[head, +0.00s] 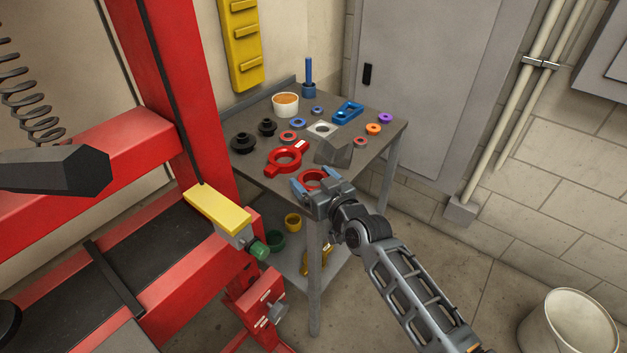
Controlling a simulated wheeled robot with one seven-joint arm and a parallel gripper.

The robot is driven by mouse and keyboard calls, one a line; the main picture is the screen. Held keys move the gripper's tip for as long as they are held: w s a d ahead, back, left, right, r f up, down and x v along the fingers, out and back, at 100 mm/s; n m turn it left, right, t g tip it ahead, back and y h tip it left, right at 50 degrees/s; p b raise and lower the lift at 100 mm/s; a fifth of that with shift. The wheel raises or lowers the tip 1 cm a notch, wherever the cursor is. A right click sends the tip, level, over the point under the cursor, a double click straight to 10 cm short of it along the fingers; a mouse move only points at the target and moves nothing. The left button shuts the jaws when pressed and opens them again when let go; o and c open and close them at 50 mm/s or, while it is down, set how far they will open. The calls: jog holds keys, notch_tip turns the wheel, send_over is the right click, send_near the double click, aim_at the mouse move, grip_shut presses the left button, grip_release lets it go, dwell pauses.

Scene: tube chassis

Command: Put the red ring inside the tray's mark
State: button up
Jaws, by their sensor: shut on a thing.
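My gripper (314,180) is shut on a red ring (312,171) at the front edge of the cart's top tray (375,157), with a blue-grey finger on each side of it. Parts of the ring are hidden by the gripper, and I cannot tell whether it touches the top. A larger red ring with two side lugs (286,158) lies just behind and left. Smaller red rings (288,137) lie further back. A pale square with a round centre (322,129) lies mid-top; I cannot tell whether it is the mark.
A grey angled block (334,151) stands close behind my gripper. Black knobs (243,142), a white cup (285,104), a blue upright tool (309,85), a blue link (348,112) and orange (373,129) and purple (385,118) rings crowd the top. A red frame (170,90) stands left.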

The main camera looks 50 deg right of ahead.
jog(key=o, duration=1)
jog(key=shift+f, duration=0.1)
jog(key=shift+o, duration=0.2)
jog(key=shift+r, duration=0.2)
jog(key=v, duration=1.2)
jog(key=shift+b, duration=0.4)
jog(key=s+a+n+y, duration=0.2)
jog(key=s+a+y, duration=0.1)
jog(key=s+a, duration=0.8)
jog(key=s+a+r+n+y, duration=0.1)
jog(key=s+a+r, duration=0.2)
jog(key=s, duration=0.4)
jog(key=s+a+r+n+y, duration=0.1)
jog(key=s+a+r, duration=0.3)
jog(key=s+r, duration=0.2)
jog(key=shift+s+y, duration=0.4)
jog(key=shift+s, duration=0.2)
